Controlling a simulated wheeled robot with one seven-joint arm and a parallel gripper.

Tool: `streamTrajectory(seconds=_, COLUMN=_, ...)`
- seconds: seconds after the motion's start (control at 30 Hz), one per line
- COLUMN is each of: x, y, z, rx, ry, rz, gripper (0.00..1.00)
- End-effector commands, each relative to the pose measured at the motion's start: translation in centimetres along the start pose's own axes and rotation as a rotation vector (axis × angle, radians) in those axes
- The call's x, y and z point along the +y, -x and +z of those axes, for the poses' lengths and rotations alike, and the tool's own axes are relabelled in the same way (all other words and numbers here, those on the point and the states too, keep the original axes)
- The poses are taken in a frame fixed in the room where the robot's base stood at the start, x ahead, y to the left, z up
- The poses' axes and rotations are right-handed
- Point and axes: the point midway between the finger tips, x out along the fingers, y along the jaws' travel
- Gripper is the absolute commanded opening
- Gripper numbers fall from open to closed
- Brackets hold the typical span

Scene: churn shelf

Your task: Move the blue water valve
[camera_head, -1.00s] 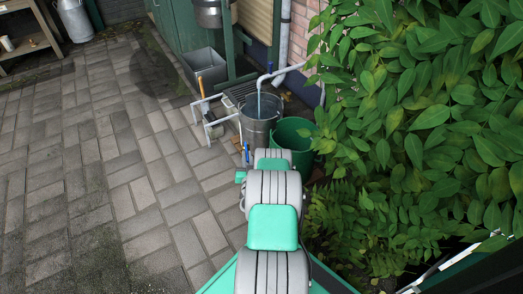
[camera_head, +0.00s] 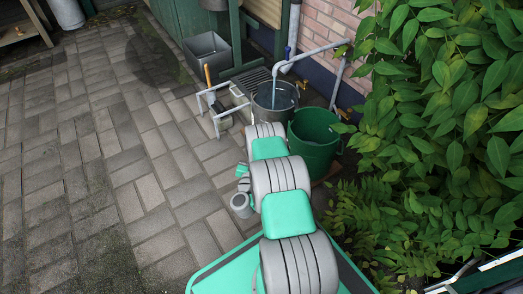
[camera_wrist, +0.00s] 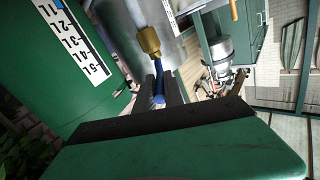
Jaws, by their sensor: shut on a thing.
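In the wrist view, the blue water valve handle (camera_wrist: 159,90) sits between the dark fingers of my gripper (camera_wrist: 160,82), which is shut on it. The handle joins a brass fitting (camera_wrist: 148,40) that reaches up against a grey metal surface. In the head view, my arm hides the gripper and this handle. A metal bucket (camera_head: 266,103) stands beyond the arm, with water running into it from a grey pipe (camera_head: 318,51).
A green barrel (camera_head: 314,150) stands right of the bucket; in the wrist view a green container (camera_wrist: 95,95) with a scale is close left of my fingers. A white pipe frame (camera_head: 215,108) and a grey bin (camera_head: 207,55) stand left. Leaves crowd the right; paving at left is clear.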

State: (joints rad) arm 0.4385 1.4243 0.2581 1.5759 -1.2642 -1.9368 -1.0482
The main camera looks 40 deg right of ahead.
Motion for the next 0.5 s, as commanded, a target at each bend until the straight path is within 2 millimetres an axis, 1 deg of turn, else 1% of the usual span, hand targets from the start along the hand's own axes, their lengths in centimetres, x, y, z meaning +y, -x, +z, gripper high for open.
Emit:
streamTrajectory(seconds=0.23, x=0.00, y=-0.12, z=-0.18, rx=0.006, ry=-0.002, rz=0.003, gripper=0.00)
streamTrajectory(seconds=0.27, x=-0.02, y=-0.11, z=-0.18, rx=0.006, ry=-0.002, rz=0.002, gripper=0.13)
streamTrajectory(seconds=0.5, x=-0.19, y=-0.01, z=-0.09, rx=0.003, ry=-0.002, rz=-0.002, gripper=0.33)
